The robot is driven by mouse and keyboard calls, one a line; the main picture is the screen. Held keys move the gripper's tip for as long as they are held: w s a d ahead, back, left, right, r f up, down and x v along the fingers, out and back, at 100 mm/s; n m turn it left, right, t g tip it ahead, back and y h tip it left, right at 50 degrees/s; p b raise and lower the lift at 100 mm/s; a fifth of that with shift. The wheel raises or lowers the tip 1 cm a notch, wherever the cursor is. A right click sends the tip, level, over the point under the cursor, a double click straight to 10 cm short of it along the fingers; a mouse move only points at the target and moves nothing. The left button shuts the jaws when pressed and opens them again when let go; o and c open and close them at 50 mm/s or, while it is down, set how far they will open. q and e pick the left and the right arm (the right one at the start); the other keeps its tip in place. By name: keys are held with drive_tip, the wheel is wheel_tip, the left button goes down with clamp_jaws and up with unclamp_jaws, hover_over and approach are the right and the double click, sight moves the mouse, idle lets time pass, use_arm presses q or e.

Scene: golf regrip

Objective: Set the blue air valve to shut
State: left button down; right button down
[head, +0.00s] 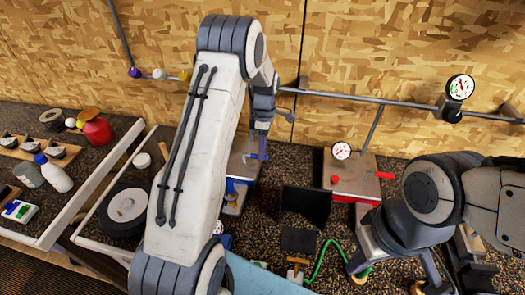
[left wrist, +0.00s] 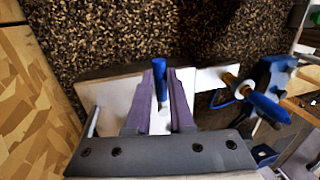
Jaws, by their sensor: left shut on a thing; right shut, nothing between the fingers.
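The blue air valve (head: 257,156) is a blue lever on a pale box with a blue lower part (head: 232,186), left of centre in the head view. My left gripper (head: 262,127) reaches down onto it from above. In the left wrist view the blue lever (left wrist: 160,75) stands between the two fingers of my left gripper (left wrist: 160,98), which is shut on it. The arm hides part of the box. My right gripper (head: 360,264) is shut and empty, low at the right of centre, near a green hose (head: 322,262).
A matching box with a red lever (head: 384,175) and a gauge (head: 341,150) stands to the right. A grey pipe (head: 385,100) runs along the wooden wall. A dark stand (head: 305,203) sits between the boxes. Bottles (head: 54,174) and a tray wall (head: 95,188) are at left.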

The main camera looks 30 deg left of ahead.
use_arm(q)
drive_tip(key=c, duration=0.8)
unclamp_jaws()
drive_tip(key=shift+r, duration=0.15)
drive_tip(key=r, duration=0.3)
drive_tip(key=w+r+b, duration=0.1)
drive_tip(key=r, duration=0.2)
drive_tip(key=w+r+b, duration=0.1)
drive_tip(key=r, duration=0.3)
drive_tip(key=shift+a, duration=0.3)
